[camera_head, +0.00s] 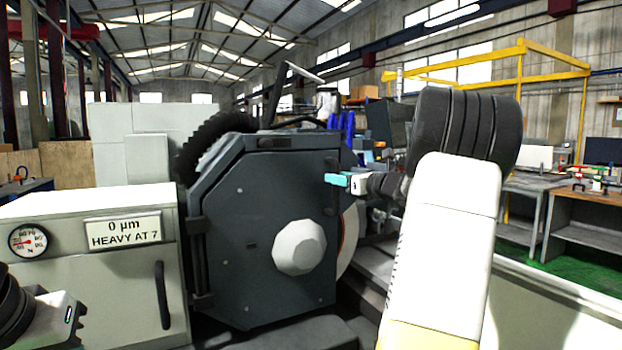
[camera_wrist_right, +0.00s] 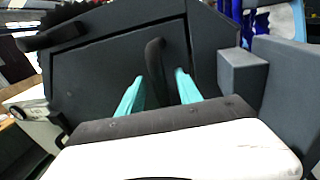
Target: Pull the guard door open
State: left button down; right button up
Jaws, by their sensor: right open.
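The guard door (camera_head: 265,205) is a dark grey, cut-cornered plate with a pale faceted boss, on the front of the grinder in the head view. Its hinge side is at the left, and it appears shut. A dark bar handle (camera_head: 330,190) stands near its right edge. My right gripper (camera_head: 338,180) has turquoise fingers at the handle's upper part. In the right wrist view, the open fingers (camera_wrist_right: 158,92) stand either side of the curved black handle (camera_wrist_right: 155,62); contact cannot be told. My left gripper's fingers are not in view.
A pale cabinet (camera_head: 100,285) with a gauge, a label plate and its own black handle stands left of the door. The grinding wheel (camera_head: 349,238) shows behind the door's right edge. A grey block (camera_wrist_right: 243,74) stands right of the fingers in the wrist view. Workbenches (camera_head: 585,205) stand farther right.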

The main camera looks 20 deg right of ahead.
jog(key=shift+x, duration=0.85)
grip_shut()
dwell(0.8)
